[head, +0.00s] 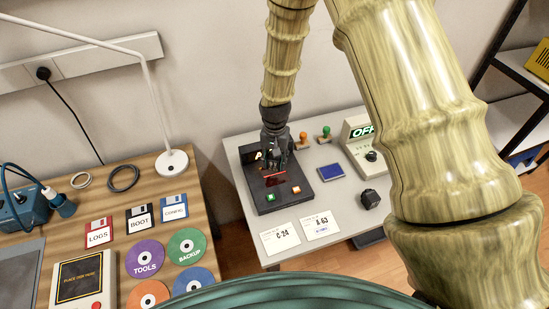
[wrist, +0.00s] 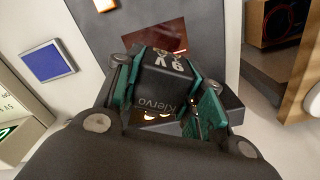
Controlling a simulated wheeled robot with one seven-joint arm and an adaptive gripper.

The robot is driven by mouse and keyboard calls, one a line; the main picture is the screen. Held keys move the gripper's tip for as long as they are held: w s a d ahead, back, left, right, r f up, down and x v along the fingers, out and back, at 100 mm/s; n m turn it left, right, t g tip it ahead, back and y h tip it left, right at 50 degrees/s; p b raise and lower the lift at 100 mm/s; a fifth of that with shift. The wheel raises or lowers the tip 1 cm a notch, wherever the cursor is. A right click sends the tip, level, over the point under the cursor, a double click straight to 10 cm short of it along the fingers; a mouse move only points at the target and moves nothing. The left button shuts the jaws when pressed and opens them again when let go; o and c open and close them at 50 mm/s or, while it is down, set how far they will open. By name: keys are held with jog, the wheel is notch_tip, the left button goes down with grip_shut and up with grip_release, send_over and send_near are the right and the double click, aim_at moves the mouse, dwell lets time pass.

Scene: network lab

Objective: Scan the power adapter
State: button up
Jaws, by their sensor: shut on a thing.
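My gripper (head: 273,154) is over the black scanner (head: 299,188) on the grey-white table. In the wrist view my gripper (wrist: 168,92) has its teal-lined fingers shut on a black power adapter (wrist: 165,72), a block with "Klervo" and "K6" printed in white. Small gold-coloured parts show near the adapter's lower edge. The adapter is above or beside the scanner's dark red window (wrist: 155,38); I cannot tell whether it touches. In the head view a bright red line crosses by the window, and the adapter is mostly hidden by my gripper.
The scanner has an orange button (head: 297,189) and a green button (head: 270,198). Around it lie cards C-24 (head: 280,238) and A-63 (head: 321,226), a blue pad (head: 331,172), a small black object (head: 370,199) and a device reading "OFF" (head: 362,145). A wooden desk (head: 215,218) stands left.

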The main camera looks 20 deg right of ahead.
dwell(0.4)
jog(key=shift+r+p, duration=2.15)
jog(key=shift+r, duration=0.8)
